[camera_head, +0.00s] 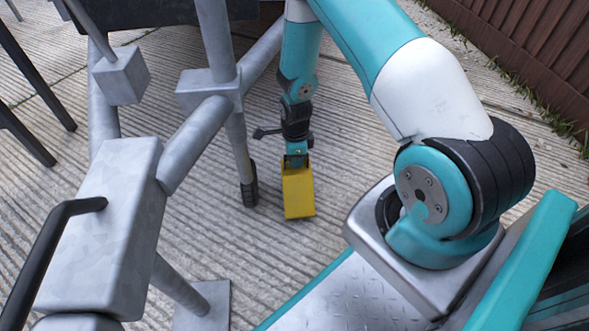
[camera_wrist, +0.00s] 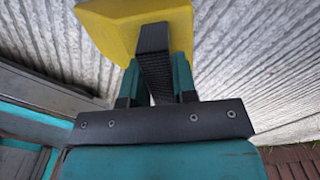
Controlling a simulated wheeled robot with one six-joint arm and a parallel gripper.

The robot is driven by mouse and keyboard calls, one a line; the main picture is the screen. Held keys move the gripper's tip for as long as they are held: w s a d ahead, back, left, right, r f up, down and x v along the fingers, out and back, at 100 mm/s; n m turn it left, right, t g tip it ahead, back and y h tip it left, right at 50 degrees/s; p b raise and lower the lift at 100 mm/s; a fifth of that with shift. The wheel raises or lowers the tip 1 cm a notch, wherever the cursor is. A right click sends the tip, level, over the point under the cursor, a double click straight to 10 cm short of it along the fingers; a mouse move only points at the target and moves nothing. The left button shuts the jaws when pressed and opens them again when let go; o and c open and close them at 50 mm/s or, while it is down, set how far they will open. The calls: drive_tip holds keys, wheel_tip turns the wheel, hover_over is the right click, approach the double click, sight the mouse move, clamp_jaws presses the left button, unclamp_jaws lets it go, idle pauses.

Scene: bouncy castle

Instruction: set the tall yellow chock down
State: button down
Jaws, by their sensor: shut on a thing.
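The tall yellow chock (camera_head: 298,195) hangs below my gripper (camera_head: 296,160) in the head view, over the grooved deck. My gripper is shut on it from above. I cannot tell whether its lower end touches the deck. In the wrist view the yellow chock (camera_wrist: 128,24) fills the top middle, with a dark ribbed strip (camera_wrist: 154,58) running from it between the teal fingers of my gripper (camera_wrist: 156,85).
A grey metal frame (camera_head: 100,230) with thick tubes stands at the left, and one dark-footed leg (camera_head: 248,185) is close beside the chock. Dark thin legs (camera_head: 40,80) stand at the far left. A brown fence (camera_head: 530,60) runs at the upper right. Grooved decking (camera_head: 345,135) is clear right of the chock.

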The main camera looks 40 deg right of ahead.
wheel_tip(320, 180, down, 3)
drive_tip(key=shift+r+b, duration=0.1)
drive_tip(key=shift+b, duration=0.65)
drive_tip(key=shift+a+r, duration=0.1)
drive_tip(key=c, duration=0.9)
unclamp_jaws()
wheel_tip(320, 180, up, 12)
drive_tip(key=p, duration=0.8)
